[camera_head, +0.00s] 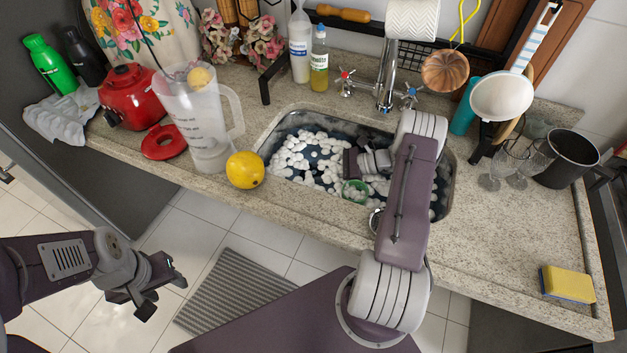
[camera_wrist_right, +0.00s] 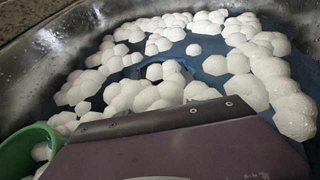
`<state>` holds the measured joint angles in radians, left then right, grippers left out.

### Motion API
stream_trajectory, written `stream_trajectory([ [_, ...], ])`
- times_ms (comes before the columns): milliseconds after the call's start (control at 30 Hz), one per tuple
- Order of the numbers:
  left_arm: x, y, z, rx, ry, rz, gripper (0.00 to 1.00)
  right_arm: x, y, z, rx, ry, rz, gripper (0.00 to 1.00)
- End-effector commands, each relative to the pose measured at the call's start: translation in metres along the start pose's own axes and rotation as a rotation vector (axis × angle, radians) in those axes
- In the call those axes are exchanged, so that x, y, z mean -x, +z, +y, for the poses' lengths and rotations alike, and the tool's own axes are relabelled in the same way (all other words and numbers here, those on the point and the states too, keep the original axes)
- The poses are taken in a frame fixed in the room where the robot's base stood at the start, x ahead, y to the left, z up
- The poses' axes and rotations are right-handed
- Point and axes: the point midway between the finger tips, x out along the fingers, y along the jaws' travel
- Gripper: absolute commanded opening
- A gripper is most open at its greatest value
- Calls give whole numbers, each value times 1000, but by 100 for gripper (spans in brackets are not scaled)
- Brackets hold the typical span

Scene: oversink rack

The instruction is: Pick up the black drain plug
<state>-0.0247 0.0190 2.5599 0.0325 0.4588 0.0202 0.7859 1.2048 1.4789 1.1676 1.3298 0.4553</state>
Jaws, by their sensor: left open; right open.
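I cannot clearly make out the black drain plug in either view. In the right wrist view, a dark rounded patch shows among the foam in the sink, but I cannot tell what it is. A small round metal-rimmed item (camera_head: 376,222) sits at the sink's front edge, partly behind my right arm. My right gripper (camera_head: 352,163) is down inside the sink (camera_head: 262,150), open, over foamy blue water. In the wrist view its dark finger plate (camera_wrist_right: 185,135) hides the lower part. My left gripper (camera_head: 162,290) is open and empty, above the floor in front of the counter.
A green cup (camera_head: 355,190) lies in the foam beside my right gripper; it also shows in the wrist view (camera_wrist_right: 25,150). Glasses (camera_head: 490,170) and a sponge (camera_head: 567,284) are right. The faucet (camera_head: 387,80) is behind.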

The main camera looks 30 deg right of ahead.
Motion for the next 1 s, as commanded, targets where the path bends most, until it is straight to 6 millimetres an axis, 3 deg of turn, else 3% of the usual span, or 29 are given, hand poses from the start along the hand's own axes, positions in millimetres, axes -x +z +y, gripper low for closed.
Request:
stream_trajectory([
  [67,0,0,0,0,0,0,50,0,0,0,0,0,0,42],
  [200,0,0,0,0,0,0,50,0,0,0,0,0,0,3],
  [233,0,0,0,0,0,0,50,0,0,0,0,0,0,0],
  [567,2,0,0,0,0,0,50,3,6,0,1,0,0,0],
  [833,11,-1,0,0,0,0,50,27,65,-1,4,-1,1,0],
  [1000,14,-1,0,0,0,0,50,37,88,0,1,-1,1,0],
])
